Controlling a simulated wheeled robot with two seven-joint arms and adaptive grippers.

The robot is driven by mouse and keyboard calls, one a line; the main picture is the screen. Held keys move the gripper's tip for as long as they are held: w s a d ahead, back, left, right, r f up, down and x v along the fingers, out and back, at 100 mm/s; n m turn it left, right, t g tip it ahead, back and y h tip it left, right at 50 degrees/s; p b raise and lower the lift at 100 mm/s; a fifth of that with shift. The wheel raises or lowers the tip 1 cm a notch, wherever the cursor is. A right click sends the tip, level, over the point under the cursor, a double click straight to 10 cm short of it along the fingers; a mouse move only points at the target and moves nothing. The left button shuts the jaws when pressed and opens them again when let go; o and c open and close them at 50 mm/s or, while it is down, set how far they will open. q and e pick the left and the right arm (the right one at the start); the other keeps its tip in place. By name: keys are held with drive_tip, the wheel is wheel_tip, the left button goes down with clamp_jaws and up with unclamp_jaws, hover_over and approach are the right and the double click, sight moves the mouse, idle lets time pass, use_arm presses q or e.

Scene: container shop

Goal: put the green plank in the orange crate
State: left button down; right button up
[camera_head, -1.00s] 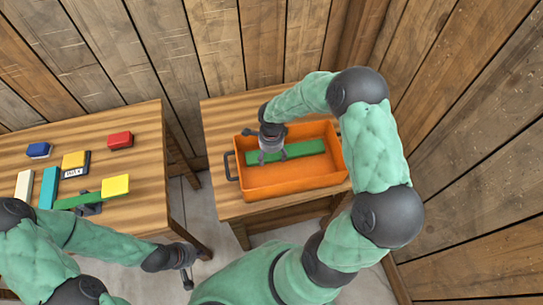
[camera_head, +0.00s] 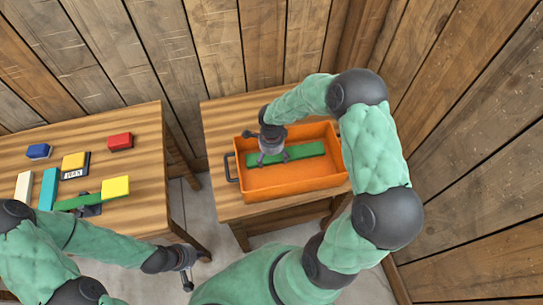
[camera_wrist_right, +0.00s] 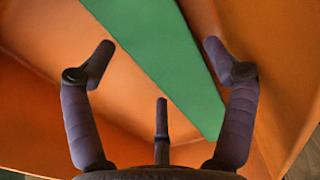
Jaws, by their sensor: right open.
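The green plank (camera_head: 308,150) lies inside the orange crate (camera_head: 297,188), along its far side. My right gripper (camera_head: 273,161) is over the plank's left part inside the crate. In the right wrist view the right gripper (camera_wrist_right: 160,52) has its fingers spread wide, with nothing between them. The plank (camera_wrist_right: 165,45) runs diagonally beyond the fingers, against the orange crate floor (camera_wrist_right: 45,120). My left gripper (camera_head: 188,279) hangs low between the two tables, and I cannot tell if its fingers are open.
The crate stands on a wooden table (camera_head: 222,116) near plank walls. The left table (camera_head: 140,180) carries a red block (camera_head: 120,142), a blue block (camera_head: 39,151), a yellow block (camera_head: 115,187) and a teal bar (camera_head: 48,190). Another green strip (camera_head: 75,202) is there. A gap separates the tables.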

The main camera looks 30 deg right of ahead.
wheel_tip(320, 180, up, 12)
drive_tip(key=p, duration=0.3)
